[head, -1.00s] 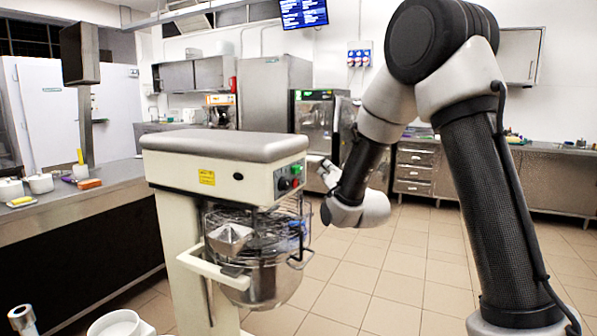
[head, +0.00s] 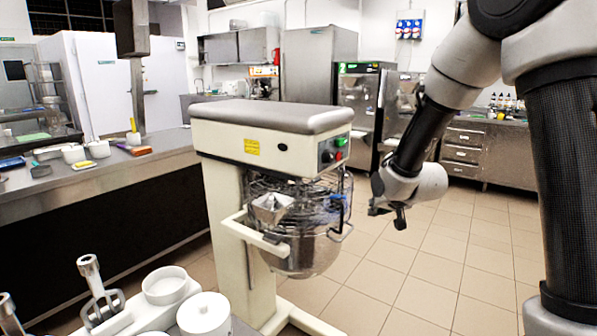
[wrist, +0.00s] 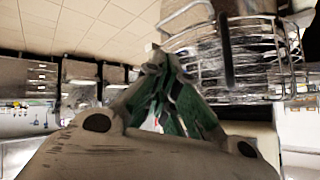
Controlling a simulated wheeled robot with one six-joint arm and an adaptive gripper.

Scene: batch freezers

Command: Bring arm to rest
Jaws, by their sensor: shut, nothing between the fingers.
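My gripper (head: 385,212) hangs right of the planetary mixer, about level with its bowl, in the head view. In the wrist view my gripper (wrist: 160,60) shows its two fingers converging to a shut tip, with nothing held. The mixer (head: 265,117) is cream with a grey top. Its steel bowl (head: 310,253) and wire guard (head: 335,195) face my arm. The guard also fills the upper right of the wrist view (wrist: 270,65). In the head view a gap shows between gripper and bowl.
A steel counter (head: 165,147) with small white pots runs along the left. A white tub (head: 165,285) and a lidded white pot (head: 204,315) stand at the front left. Drawers (head: 462,145) line the back right. The tiled floor (head: 440,260) right of the mixer is clear.

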